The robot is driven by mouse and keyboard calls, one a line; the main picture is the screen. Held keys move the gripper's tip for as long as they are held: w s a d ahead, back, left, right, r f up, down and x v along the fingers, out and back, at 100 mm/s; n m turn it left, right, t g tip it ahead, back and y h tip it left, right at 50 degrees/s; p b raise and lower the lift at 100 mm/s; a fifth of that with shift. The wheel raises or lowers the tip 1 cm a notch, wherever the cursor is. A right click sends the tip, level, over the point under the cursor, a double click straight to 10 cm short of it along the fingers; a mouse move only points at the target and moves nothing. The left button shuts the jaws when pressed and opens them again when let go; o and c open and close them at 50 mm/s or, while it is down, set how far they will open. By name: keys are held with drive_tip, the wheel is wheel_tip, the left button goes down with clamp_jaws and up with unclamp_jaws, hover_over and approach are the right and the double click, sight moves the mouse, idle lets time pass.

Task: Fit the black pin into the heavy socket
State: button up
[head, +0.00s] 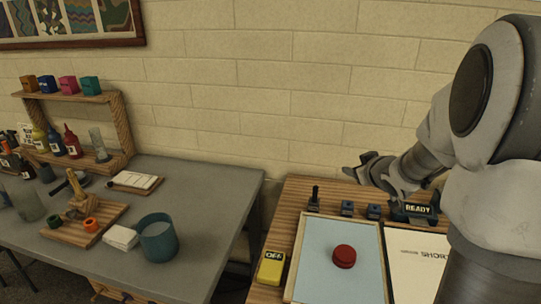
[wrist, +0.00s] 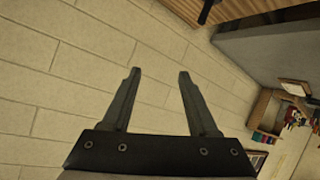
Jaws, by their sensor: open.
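The black pin (head: 314,194) stands upright at the back left of the wooden table, its lower end at a small dark block. To its right stand two small blue-grey blocks, the left one (head: 347,208) and the right one (head: 373,212); I cannot tell which is the heavy socket. My gripper (head: 357,165) is above and behind these blocks, apart from the pin. In the wrist view my gripper (wrist: 160,72) is open with nothing between the fingers, facing the wall. A dark thing (wrist: 206,12) at the top edge there may be the pin.
A sign reading READY (head: 418,209) stands right of the blocks. In front lie a pale blue tray (head: 310,265) with a red round piece (head: 344,256), a printed sheet (head: 415,265) and a yellow OFF box (head: 270,268). A grey table (head: 195,200) with supplies stands left.

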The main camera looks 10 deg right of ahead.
sight(315, 200)
wheel_tip(315, 200, down, 13)
drive_tip(key=d+n+t+y, duration=0.1)
drive_tip(key=n+y, duration=0.1)
drive_tip(key=y, duration=0.5)
drive_tip(key=x, duration=1.7)
drive_tip(key=shift+d, duration=0.15)
clamp_jaws()
